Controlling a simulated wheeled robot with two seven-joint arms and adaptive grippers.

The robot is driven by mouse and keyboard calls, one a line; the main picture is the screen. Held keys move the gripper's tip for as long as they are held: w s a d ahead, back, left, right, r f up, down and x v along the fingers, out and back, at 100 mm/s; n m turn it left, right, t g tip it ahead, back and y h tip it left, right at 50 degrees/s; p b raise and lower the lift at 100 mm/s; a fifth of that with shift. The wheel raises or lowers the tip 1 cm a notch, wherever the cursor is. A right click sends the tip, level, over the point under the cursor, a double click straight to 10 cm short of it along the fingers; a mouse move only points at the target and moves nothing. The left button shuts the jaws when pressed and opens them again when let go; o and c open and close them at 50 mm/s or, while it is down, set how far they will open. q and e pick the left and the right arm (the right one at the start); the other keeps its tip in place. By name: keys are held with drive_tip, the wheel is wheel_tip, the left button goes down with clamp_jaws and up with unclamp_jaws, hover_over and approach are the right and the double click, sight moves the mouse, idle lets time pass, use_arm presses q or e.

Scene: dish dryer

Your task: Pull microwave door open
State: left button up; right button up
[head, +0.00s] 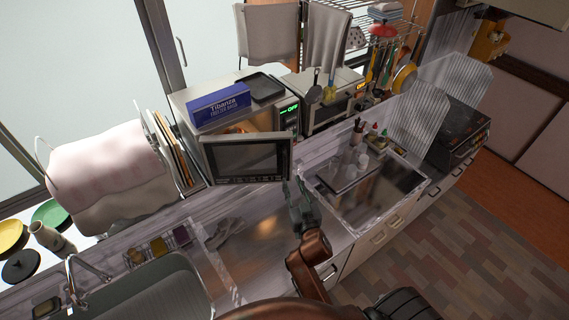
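The microwave (182,112) stands on the counter at the back, left of centre. Its door (246,158), a dark window in a pale frame, stands partly open, tilted out from the body. Some of the orange-lit inside (262,122) shows above the door's top edge. A green display (289,114) glows on the right of the front. My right gripper (294,187) is just below and right of the door's lower right corner, its fingers apart and pointing up at it. I see nothing held, and cannot tell whether it touches the door. My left gripper is not in view.
A blue box (219,105) and a black tray (261,88) sit on top of the microwave. A toaster oven (338,112) stands to its right, a draped dish rack (110,175) to its left. A sink (145,290) is at the lower left.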

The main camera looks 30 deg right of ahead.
sight(285, 166)
drive_tip(key=shift+t, duration=0.3)
drive_tip(key=x, duration=0.2)
drive_tip(key=r+p+x, duration=0.1)
drive_tip(key=x, duration=0.5)
drive_tip(key=shift+w+a+r+p, duration=0.15)
drive_tip(key=shift+a+r+p, duration=0.1)
drive_tip(key=shift+r+p, duration=0.15)
clamp_jaws()
